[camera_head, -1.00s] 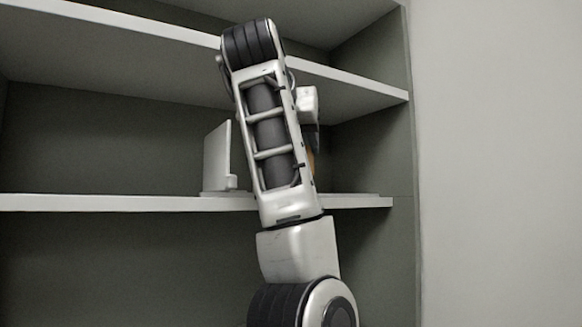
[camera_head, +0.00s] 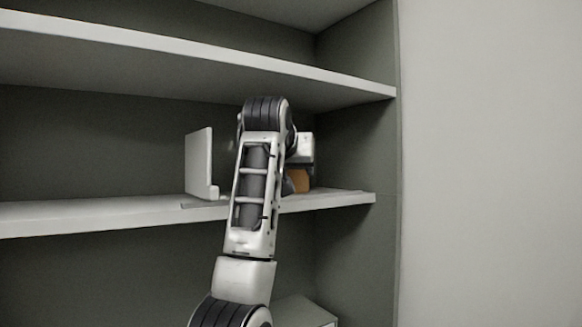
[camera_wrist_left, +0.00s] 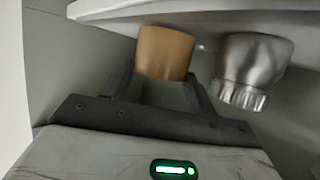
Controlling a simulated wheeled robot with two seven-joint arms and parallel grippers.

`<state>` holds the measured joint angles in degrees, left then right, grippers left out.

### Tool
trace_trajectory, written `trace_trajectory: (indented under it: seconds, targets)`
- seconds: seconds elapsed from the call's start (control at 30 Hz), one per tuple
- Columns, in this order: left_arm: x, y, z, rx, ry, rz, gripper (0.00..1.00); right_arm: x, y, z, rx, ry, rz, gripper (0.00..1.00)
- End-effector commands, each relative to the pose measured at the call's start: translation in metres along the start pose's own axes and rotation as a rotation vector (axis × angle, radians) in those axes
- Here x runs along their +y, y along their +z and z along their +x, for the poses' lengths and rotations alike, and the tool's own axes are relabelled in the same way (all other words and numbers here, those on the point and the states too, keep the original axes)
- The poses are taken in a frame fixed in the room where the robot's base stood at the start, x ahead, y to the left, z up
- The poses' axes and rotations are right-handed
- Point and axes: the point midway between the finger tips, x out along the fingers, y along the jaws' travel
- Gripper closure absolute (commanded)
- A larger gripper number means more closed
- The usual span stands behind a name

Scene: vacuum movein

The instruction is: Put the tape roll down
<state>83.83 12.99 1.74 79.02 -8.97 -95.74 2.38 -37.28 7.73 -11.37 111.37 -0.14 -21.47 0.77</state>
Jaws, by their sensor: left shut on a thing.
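The tape roll (camera_head: 299,180) is orange-brown and shows partly behind my left arm, at the right part of the middle shelf (camera_head: 95,215). In the left wrist view the tape roll (camera_wrist_left: 165,54) sits between the two dark fingers of my left gripper (camera_wrist_left: 162,78), which is shut on it. The left gripper (camera_head: 292,185) is mostly hidden by my arm in the head view. The roll is at about the height of the shelf surface; I cannot tell whether it touches it. My right gripper is not in view.
A white upright plate with a foot (camera_head: 199,165), like a bookend, stands on the shelf left of my arm. A silver metal object (camera_wrist_left: 252,66) is close beside the roll. The upper shelf (camera_head: 190,48) hangs above my arm. A pale box (camera_head: 305,312) is below.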

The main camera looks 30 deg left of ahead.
Motion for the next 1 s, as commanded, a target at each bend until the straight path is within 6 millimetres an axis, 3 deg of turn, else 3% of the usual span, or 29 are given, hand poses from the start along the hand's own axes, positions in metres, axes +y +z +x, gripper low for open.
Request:
trace_trajectory:
  seconds: [0.47,0.5,0.87,1.0]
  targets:
    - [0.000,0.011,0.004,0.003,0.000,0.000,0.72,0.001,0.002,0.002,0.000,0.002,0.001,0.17]
    - [0.000,0.010,0.003,0.002,0.000,0.000,0.35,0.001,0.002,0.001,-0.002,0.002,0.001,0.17]
    - [0.000,0.005,0.001,0.002,0.001,0.000,0.34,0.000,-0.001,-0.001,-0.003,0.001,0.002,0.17]
    - [0.000,0.007,-0.015,0.008,0.002,-0.001,0.34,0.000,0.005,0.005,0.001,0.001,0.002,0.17]
